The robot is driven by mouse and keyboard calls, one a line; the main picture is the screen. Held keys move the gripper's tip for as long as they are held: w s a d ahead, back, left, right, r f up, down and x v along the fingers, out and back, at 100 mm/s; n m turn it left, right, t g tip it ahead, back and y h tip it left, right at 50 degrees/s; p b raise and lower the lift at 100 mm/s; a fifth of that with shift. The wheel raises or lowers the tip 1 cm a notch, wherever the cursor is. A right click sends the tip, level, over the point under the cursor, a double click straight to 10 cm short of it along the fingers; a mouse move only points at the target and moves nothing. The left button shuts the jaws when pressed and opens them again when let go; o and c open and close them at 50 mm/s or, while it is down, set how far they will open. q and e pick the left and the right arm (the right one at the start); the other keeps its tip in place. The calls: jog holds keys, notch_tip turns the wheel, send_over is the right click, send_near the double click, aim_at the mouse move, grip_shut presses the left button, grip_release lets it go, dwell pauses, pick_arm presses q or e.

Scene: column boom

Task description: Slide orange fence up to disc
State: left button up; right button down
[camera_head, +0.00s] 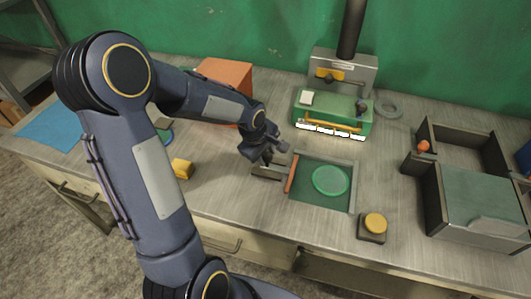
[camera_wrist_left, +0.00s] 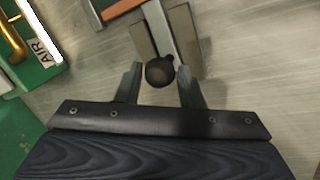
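The orange fence (camera_head: 291,174) is a thin upright strip along the left side of a dark green recessed tray (camera_head: 323,201). The green disc (camera_head: 330,180) lies in the tray to the right of the fence, with a gap between them. My left gripper (camera_head: 265,160) is just left of the fence, over a short grey rail (camera_head: 267,172). In the left wrist view, its fingers (camera_wrist_left: 160,80) stand apart on either side of a dark round knob (camera_wrist_left: 160,71) at the rail's end. Gaps show on both sides of the knob. My right gripper is out of view.
A green machine (camera_head: 333,115) with a column stands behind the tray. A yellow button box (camera_head: 374,225) sits in front right. Grey bins (camera_head: 480,200) are at right. A yellow block (camera_head: 182,168) and an orange box (camera_head: 228,75) are at left.

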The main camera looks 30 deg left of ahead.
aim_at(285, 171)
pick_arm(q)
grip_shut()
jog(key=d+b, duration=0.2)
jog(key=w+d+b, duration=0.1)
jog(key=d+b, duration=0.1)
jog(key=d, duration=0.1)
jog(key=shift+w+f, duration=0.1)
jog(key=shift+f, duration=0.05)
jog(key=shift+w+d, duration=0.1)
jog(key=shift+d, duration=0.35)
jog(key=shift+r, duration=0.2)
jog(key=shift+o, duration=2)
grip_release()
